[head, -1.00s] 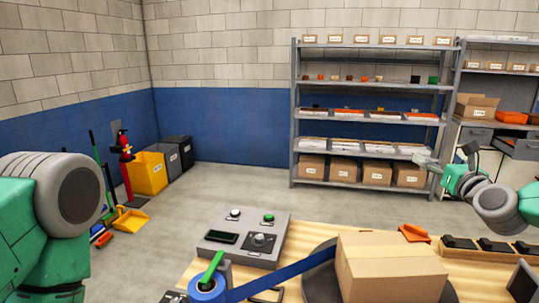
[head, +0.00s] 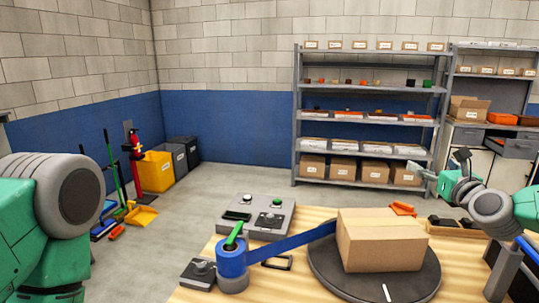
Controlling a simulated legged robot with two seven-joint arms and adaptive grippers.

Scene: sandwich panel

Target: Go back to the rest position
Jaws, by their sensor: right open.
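My right gripper (head: 441,166) is at the right of the head view. It is open and empty, raised in front of the right end of the metal shelf, apart from the things on the table. My left gripper is out of view; only parts of my left arm show at the left edge. A cardboard box (head: 381,247) sits on a dark round turntable (head: 420,285). A blue strip (head: 291,247) runs from a blue roll with a green handle (head: 232,263) to the box's left side.
A grey control panel (head: 238,216) stands on the wooden table (head: 211,290), with a small dark device (head: 198,273) nearby. An orange object (head: 402,208) and dark bins (head: 441,221) lie behind the box. Metal shelves (head: 296,120) stand against the wall.

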